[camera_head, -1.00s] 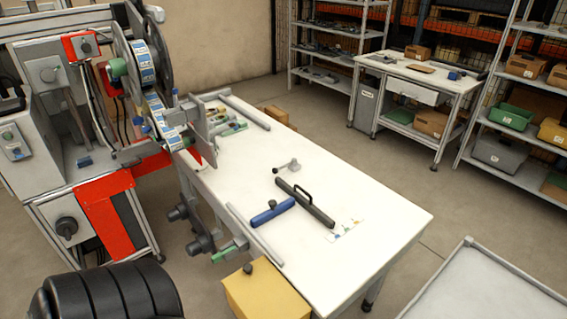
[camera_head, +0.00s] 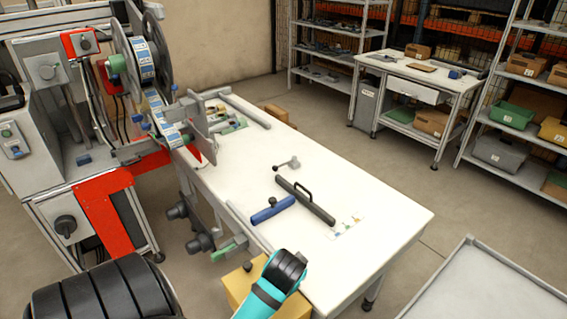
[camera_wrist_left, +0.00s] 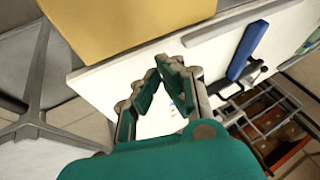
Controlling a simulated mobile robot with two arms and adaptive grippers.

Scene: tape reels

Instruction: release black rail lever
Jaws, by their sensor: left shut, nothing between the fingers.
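A black rail (camera_head: 305,200) with a raised loop handle lies on the white table (camera_head: 390,215). A small grey lever (camera_head: 287,163) with a dark knob sits farther back. I cannot tell which of these is the named lever. My left gripper (camera_wrist_left: 158,68), in the left wrist view, is shut and empty, fingertips together near the table's edge and apart from the blue bar (camera_wrist_left: 247,50). My right gripper is not in view.
A yellow box (camera_wrist_left: 130,20) stands close by the table's near end, partly hidden behind my teal arm in the head view. A grey rail (camera_head: 248,228) runs along the table's left edge. The reel machine (camera_head: 150,75) stands at the left. The table's right side is clear.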

